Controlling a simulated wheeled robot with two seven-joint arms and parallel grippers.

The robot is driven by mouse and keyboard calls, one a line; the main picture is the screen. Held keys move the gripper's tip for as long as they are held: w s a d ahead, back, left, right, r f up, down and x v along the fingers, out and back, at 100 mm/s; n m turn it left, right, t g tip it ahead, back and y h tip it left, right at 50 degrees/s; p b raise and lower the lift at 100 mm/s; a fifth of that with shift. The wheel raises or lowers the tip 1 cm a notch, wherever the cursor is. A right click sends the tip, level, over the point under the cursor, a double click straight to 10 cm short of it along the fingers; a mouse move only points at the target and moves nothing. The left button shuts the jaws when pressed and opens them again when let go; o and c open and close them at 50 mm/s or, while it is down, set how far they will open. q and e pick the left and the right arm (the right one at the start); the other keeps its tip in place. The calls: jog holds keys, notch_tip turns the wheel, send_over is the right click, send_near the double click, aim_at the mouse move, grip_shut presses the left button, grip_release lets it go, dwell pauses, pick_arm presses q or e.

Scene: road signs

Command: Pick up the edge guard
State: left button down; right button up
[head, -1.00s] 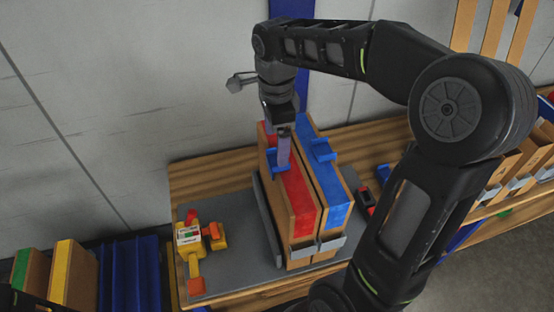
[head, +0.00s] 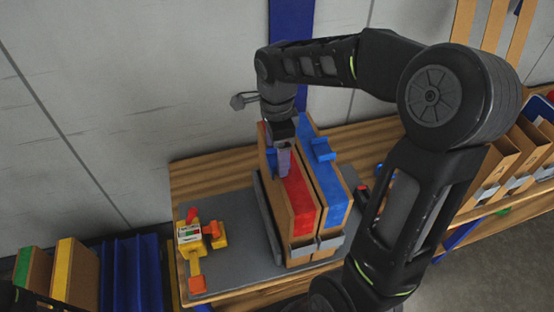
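Two cardboard-edged panels stand upright side by side, one with a red band (head: 300,200) and one with a blue band (head: 330,185). A blue clip-like piece, which looks like an edge guard (head: 322,149), sits on top of the blue-banded panel. A similar blue piece (head: 270,158) on the red-banded panel is mostly hidden by my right gripper. My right gripper (head: 283,163) points down at the top of the red-banded panel, its purplish fingers at that blue piece. Whether they are closed on it is unclear. My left gripper is out of view.
The panels stand on a grey mat (head: 232,262) on a wooden table (head: 205,172). A yellow and orange tool (head: 193,245) lies left of them. Blue racks and yellow and green panels stand at lower left. My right arm covers much of the right side.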

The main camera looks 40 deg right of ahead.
jog(key=c, duration=1.3)
jog(key=shift+r, duration=0.1)
notch_tip(320, 180, up, 10)
jog(key=shift+f+b, duration=0.1)
jog(key=shift+b, duration=0.4)
